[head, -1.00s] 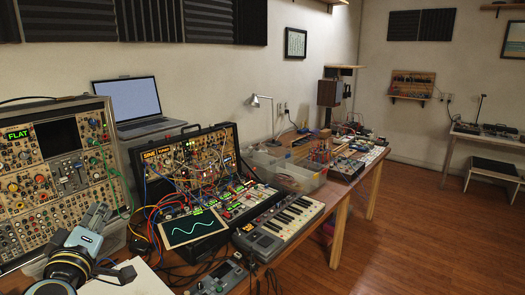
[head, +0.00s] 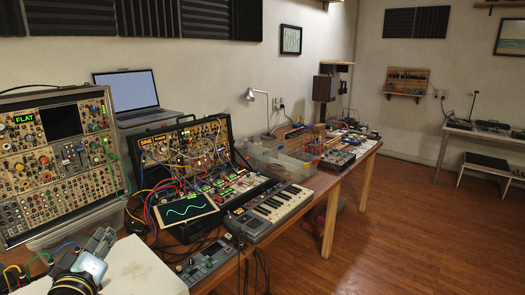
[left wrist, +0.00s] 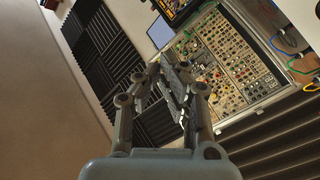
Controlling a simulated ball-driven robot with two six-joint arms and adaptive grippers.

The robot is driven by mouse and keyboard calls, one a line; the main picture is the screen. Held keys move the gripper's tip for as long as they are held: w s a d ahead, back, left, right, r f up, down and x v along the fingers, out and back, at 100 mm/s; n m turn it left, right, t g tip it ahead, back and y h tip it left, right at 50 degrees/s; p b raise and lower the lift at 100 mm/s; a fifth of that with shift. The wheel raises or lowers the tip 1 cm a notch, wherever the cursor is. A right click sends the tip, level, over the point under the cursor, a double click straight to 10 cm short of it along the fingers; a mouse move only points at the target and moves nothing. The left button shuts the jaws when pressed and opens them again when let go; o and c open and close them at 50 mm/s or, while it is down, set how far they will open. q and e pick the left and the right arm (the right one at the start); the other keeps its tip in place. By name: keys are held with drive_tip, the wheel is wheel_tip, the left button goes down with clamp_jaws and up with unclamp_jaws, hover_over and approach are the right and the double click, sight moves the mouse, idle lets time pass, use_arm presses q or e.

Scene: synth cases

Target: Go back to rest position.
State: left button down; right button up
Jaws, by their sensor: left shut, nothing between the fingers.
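My left gripper (head: 98,248) is low at the left of the head view, beside a white flat-topped surface (head: 140,268) and in front of the modular synth case marked FLAT (head: 60,160). In the left wrist view the two fingers of my left gripper (left wrist: 172,72) come together with nothing between them. The FLAT case (left wrist: 230,65) is beyond them, tilted in that view. My right gripper is not in view.
The bench holds a second synth case (head: 185,145) with patch cables, a small tilted screen (head: 185,207), a keyboard (head: 270,212), a laptop (head: 126,93) and a clear bin (head: 280,160). Loose cables hang at the front edge. The wooden floor (head: 410,240) at right is clear.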

use_arm(q)
drive_tip(key=s+d+f+m+g+h+b, duration=0.15)
drive_tip(key=s+f+g+b, duration=0.35)
drive_tip(key=f, duration=0.8)
drive_tip(key=s+f+m+b, duration=0.3)
drive_tip(key=s+f, duration=0.4)
drive_tip(key=f, duration=0.7)
drive_tip(key=s+d+f+m+g+h+b, duration=0.15)
drive_tip(key=s+f+g+b, duration=0.35)
drive_tip(key=f, duration=0.8)
drive_tip(key=s+f+m+g+b, duration=0.1)
drive_tip(key=s+f+g+b, duration=0.1)
drive_tip(key=s+f, duration=0.6)
drive_tip(key=s+f+m+g+b, duration=0.2)
drive_tip(key=s+f+b, duration=0.2)
drive_tip(key=s+f, duration=0.5)
drive_tip(key=s+a+f+m+g+b, duration=0.1)
drive_tip(key=s+f, duration=0.7)
drive_tip(key=s, duration=1)
drive_tip(key=shift+s+f+m+g+y+b, duration=0.2)
drive_tip(key=shift+s+m+g+y+b, duration=0.25)
drive_tip(key=shift+g+b, duration=0.5)
drive_tip(key=shift+w, duration=0.1)
